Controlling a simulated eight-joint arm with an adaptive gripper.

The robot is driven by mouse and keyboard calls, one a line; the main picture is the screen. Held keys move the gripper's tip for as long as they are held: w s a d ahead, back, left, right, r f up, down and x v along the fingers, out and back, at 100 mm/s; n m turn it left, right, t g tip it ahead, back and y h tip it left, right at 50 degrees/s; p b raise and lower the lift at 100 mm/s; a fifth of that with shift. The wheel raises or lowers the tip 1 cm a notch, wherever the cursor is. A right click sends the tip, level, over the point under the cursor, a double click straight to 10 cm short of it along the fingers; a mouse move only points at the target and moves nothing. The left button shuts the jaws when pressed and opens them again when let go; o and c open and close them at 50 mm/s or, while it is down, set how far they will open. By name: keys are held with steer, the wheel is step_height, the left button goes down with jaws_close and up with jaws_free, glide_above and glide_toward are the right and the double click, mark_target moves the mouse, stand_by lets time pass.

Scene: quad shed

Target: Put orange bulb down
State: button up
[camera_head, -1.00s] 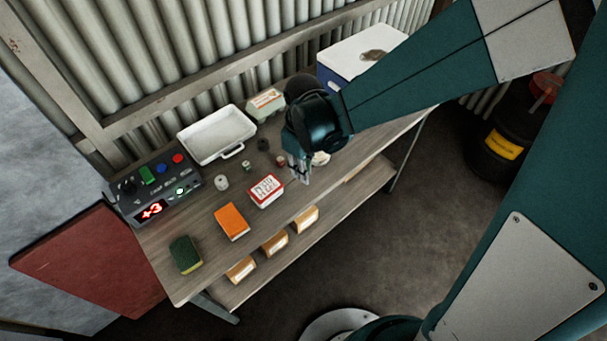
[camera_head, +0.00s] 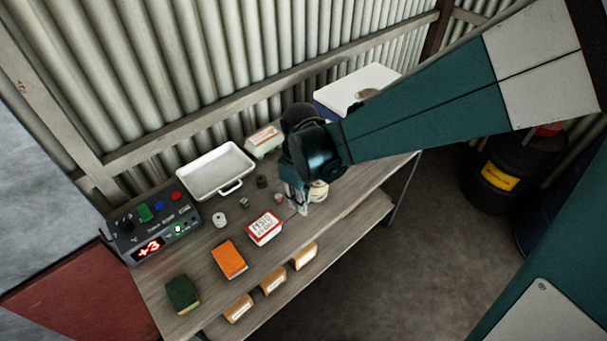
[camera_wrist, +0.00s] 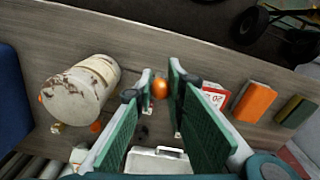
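The orange bulb (camera_wrist: 160,88) is small, round and glossy. In the wrist view it sits between the tips of my gripper (camera_wrist: 161,84), with a pad close against each side, so the fingers look shut on it. In the head view my gripper (camera_head: 297,204) points down over the right part of the wooden workbench (camera_head: 205,285), to the right of a red-and-white box. The bulb cannot be made out there. How far it is above the bench top is not clear.
A stained pale cylinder (camera_wrist: 80,90) stands close beside my gripper. The red-and-white box (camera_head: 264,228), orange block (camera_head: 229,259), green sponge (camera_head: 182,294), white tray (camera_head: 216,171) and control box (camera_head: 151,226) share the bench. Bare wood lies along the front edge.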

steer(key=shift+r, duration=0.1)
steer(key=w+d+r+p, duration=0.2)
steer(key=w+r+p, duration=0.3)
steer(key=r+p, duration=0.2)
steer(key=w+d+r+p, duration=0.3)
steer(key=w+r+p, duration=0.2)
steer(key=r+p, duration=0.1)
steer(key=shift+w+r+m+p, duration=0.35)
steer(key=shift+w+m+p, duration=0.05)
steer(key=shift+f, duration=0.1)
steer(key=shift+f, duration=2.85)
steer(key=shift+f, duration=0.1)
steer(key=shift+f, duration=2)
steer(key=shift+f, duration=0.15)
